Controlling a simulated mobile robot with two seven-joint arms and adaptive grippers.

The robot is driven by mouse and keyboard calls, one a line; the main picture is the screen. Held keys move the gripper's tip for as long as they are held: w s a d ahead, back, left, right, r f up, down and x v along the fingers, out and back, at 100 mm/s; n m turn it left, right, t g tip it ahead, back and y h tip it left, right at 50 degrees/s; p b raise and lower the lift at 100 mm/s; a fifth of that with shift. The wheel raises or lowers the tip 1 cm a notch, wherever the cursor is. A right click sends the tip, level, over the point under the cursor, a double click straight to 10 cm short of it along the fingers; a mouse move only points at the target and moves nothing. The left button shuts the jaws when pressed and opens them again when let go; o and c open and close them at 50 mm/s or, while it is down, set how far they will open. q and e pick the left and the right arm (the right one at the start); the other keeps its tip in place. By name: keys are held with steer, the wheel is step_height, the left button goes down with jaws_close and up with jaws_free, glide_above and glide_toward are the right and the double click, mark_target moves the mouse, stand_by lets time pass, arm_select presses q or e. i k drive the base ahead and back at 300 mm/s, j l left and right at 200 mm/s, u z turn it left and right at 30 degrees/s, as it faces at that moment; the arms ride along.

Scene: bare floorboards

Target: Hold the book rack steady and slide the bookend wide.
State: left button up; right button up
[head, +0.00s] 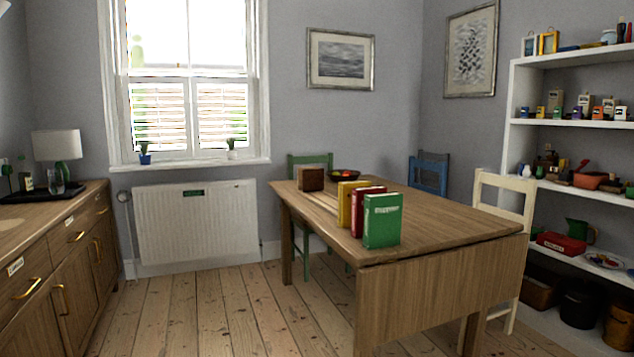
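On the wooden table (440,222), a yellow book (346,204), a red book (361,205) and a green book (382,221) stand upright in a row near the left edge, the green one nearest me. Behind them a small brown wooden block (310,179) stands apart; I cannot tell whether it is the bookend or part of the rack. Neither of my grippers is in view.
A dark bowl of fruit (345,175) sits at the table's far side. Green (310,160), blue (428,174) and cream (503,200) chairs stand around the table. A sideboard (58,265) is at left, shelves (570,124) at right. Floorboards (215,310) between sideboard and table are clear.

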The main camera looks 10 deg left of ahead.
mark_target(312, 180)
steer(key=i+j+u, duration=0.4)
steer(key=i+u, duration=0.2)
steer(key=i, duration=0.25)
steer(key=i+u, duration=0.3)
steer(key=i, duration=0.15)
steer(key=i+j, duration=0.1)
steer(key=i, duration=1.55)
steer(key=i+z, duration=0.4)
steer(key=i+j+z, duration=0.2)
steer(key=i+z, duration=0.15)
steer(key=i+j+z, duration=0.5)
steer(key=i+z, duration=0.15)
steer(key=z, duration=0.2)
steer(key=i+j+z, duration=0.15)
steer(key=z, duration=0.25)
steer(key=i+j+z, duration=0.2)
steer(key=z, duration=0.25)
steer(key=i+j+z, duration=0.25)
steer(key=j+z, duration=0.2)
steer(key=j, duration=0.15)
steer(key=k+j+u, duration=0.25)
steer(key=i+j, duration=0.05)
